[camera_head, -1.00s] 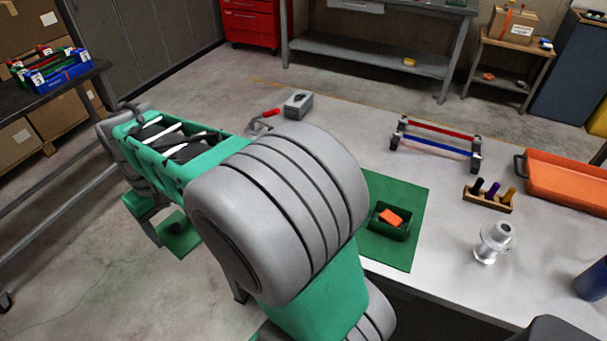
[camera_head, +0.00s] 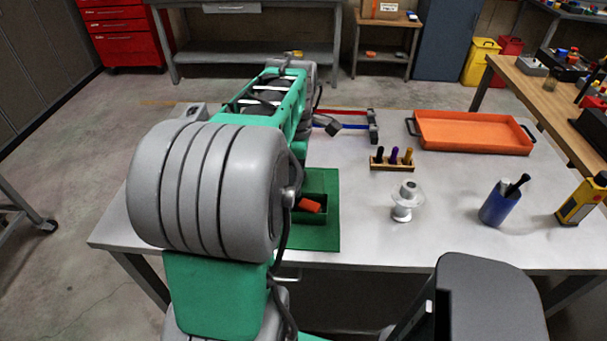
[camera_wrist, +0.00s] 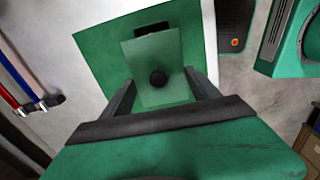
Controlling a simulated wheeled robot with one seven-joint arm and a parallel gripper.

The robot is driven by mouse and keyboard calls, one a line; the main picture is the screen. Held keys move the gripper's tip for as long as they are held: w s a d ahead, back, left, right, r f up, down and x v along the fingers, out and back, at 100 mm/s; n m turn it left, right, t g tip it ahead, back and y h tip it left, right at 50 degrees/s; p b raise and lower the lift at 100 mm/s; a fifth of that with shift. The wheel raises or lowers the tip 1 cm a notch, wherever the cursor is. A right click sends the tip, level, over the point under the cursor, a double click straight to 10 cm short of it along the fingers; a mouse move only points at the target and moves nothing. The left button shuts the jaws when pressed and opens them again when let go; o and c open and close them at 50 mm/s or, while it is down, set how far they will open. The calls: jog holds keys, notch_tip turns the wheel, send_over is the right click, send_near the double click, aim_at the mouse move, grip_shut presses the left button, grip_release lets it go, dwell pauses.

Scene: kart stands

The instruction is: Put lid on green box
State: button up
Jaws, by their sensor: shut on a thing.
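The green box (camera_head: 320,213) stands open on a green mat (camera_head: 318,242), with an orange block (camera_head: 309,205) inside. The arm partly covers its left side. The lid is held above the green mat (camera_wrist: 100,50). A dark part of the box (camera_wrist: 153,29) shows just beyond the lid's far edge; the lid hides the rest. My arm hides the gripper and lid in the head view.
A rack with red and blue bars (camera_head: 352,126) lies beyond the mat. A wooden holder with several coloured pegs (camera_head: 391,163), a grey flanged part (camera_head: 405,203), an orange tray (camera_head: 470,134) and a blue cup (camera_head: 499,205) stand to the right. Bare table lies between them.

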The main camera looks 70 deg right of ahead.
aim_at(305, 181)
jog(key=shift+s+d+f, duration=0.1)
jog(key=shift+s+d, duration=0.05)
jog(key=shift+s, duration=0.8)
notch_tip(305, 181, down, 5)
jog(key=b, duration=0.4)
jog(key=shift+w, duration=0.1)
jog(key=shift+f+b, duration=0.4)
jog(key=shift+f, duration=0.2)
jog(key=shift+r+p, duration=0.1)
jog(key=shift+p, duration=0.25)
jog(key=shift+f, duration=0.25)
dwell(0.6)
jog(key=o, duration=1.4)
jog(key=shift+o, duration=0.6)
